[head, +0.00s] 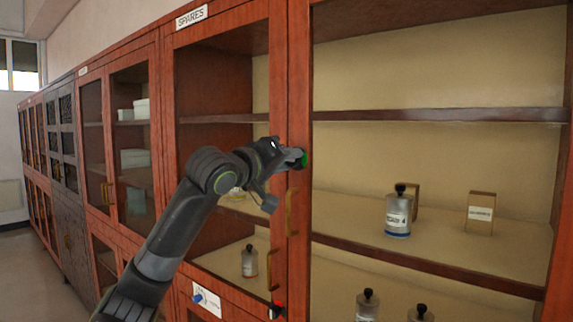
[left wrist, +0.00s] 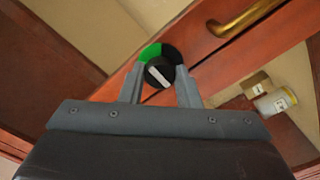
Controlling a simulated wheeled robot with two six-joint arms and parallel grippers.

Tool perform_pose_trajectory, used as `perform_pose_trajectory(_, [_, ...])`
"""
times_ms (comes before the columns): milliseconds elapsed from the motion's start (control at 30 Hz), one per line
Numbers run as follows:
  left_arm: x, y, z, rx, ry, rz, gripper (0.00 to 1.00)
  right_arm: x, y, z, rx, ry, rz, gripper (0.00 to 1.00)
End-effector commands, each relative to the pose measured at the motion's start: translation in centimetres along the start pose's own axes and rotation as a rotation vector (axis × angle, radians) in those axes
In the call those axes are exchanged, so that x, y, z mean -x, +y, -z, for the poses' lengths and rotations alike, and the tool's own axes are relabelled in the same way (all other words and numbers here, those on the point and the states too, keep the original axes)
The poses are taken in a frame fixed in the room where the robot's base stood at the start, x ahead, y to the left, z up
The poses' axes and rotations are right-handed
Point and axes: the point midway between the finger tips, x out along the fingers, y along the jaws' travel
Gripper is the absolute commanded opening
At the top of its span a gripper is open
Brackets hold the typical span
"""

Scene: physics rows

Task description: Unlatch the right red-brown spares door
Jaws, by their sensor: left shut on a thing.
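The right red-brown spares door (head: 299,100) stands shut, as far as I can tell, with its shelves showing through the pane. Its latch is a small round black knob (left wrist: 155,75) with a slanted white bar, on a dial that shows green and black. A bit of the dial's green (head: 304,159) shows in the head view, on the door's left stile. My left gripper (head: 299,158) is at this knob. In the left wrist view its fingers (left wrist: 160,74) are shut on the knob from both sides. My right gripper is not in view.
A brass handle (head: 291,213) sits just below the latch; it also shows in the left wrist view (left wrist: 245,18). The left door has its own brass handle (head: 268,270). Another latch with red (head: 277,310) is lower down. Bottles (head: 398,215) and a box (head: 480,212) stand inside.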

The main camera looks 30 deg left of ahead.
Motion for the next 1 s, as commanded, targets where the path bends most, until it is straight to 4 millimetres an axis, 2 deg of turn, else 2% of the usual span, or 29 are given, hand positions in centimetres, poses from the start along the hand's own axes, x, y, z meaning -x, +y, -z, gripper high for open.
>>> perform_pose_trajectory(567, [-0.02,0.00,-0.02,0.037,-0.001,0.000,0.07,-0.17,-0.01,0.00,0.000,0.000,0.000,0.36])
perform_pose_trajectory(600, [-0.02,0.00,-0.01,0.037,-0.001,0.000,0.31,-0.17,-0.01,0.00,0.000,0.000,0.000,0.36])
perform_pose_trajectory(767, [-0.02,0.00,-0.01,0.036,-0.001,0.000,0.51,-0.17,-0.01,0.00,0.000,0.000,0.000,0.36])
perform_pose_trajectory(1000, [0.00,0.00,-0.01,0.035,0.000,0.000,0.51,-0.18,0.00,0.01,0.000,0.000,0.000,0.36])
